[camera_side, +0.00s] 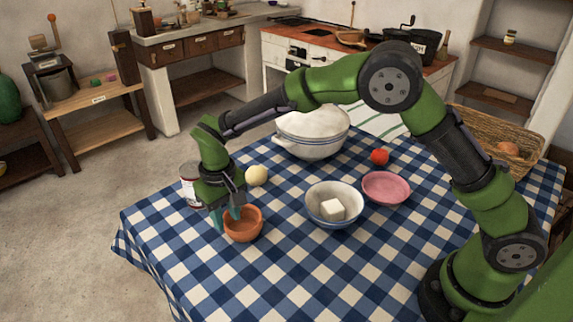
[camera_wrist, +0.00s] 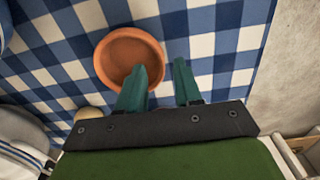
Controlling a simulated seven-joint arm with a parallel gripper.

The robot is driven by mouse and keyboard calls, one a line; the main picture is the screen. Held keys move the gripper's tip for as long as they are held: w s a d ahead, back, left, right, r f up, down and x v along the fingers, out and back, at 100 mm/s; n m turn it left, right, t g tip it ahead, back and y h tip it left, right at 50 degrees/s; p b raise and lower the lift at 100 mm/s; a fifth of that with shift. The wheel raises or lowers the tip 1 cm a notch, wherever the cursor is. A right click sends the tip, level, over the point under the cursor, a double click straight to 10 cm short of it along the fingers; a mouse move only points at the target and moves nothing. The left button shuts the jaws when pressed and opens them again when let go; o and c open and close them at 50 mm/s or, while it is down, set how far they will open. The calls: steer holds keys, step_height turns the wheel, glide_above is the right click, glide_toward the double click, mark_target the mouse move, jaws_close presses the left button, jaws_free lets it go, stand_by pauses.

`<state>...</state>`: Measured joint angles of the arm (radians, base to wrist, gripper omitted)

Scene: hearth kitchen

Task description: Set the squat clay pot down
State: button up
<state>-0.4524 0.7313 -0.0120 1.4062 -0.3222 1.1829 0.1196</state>
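The squat clay pot (camera_side: 243,229) is a low orange-brown bowl, upright and empty. It appears to rest on the checked cloth near the table's front left. In the wrist view the pot (camera_wrist: 113,55) shows from above. My gripper (camera_side: 226,215) points down at the pot's left side. In the wrist view its two teal fingers (camera_wrist: 160,75) stand apart. One finger overlaps the pot's inside and the other is outside the rim, with a visible gap beside it. The gripper looks open around the near wall; exact finger height is hard to tell.
A white bowl with a white cube (camera_side: 332,209) stands right of the pot, with a pink bowl (camera_side: 386,188) beyond. A can (camera_side: 188,186), a pale yellow ball (camera_side: 257,176), a lidded white pot (camera_side: 312,135) and a tomato (camera_side: 380,157) stand farther back. The front cloth is clear.

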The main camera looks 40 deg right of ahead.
steer(key=s+d+r+t, duration=0.1)
steer(key=d+r, duration=0.1)
steer(key=r, duration=0.5)
steer(key=s+d+r, duration=0.1)
steer(key=d+r, duration=0.2)
steer(key=r, duration=0.4)
steer(key=s+d+r+m+t+y, duration=0.2)
steer(key=s+d+r, duration=0.4)
steer(key=s+d, duration=0.15)
steer(key=s+d+f+m+t, duration=0.1)
steer(key=s+d+t, duration=0.3)
steer(key=s, duration=0.8)
steer(key=shift+s+d+m, duration=0.2)
steer(key=shift+d+m, duration=0.3)
steer(key=shift+d, duration=0.35)
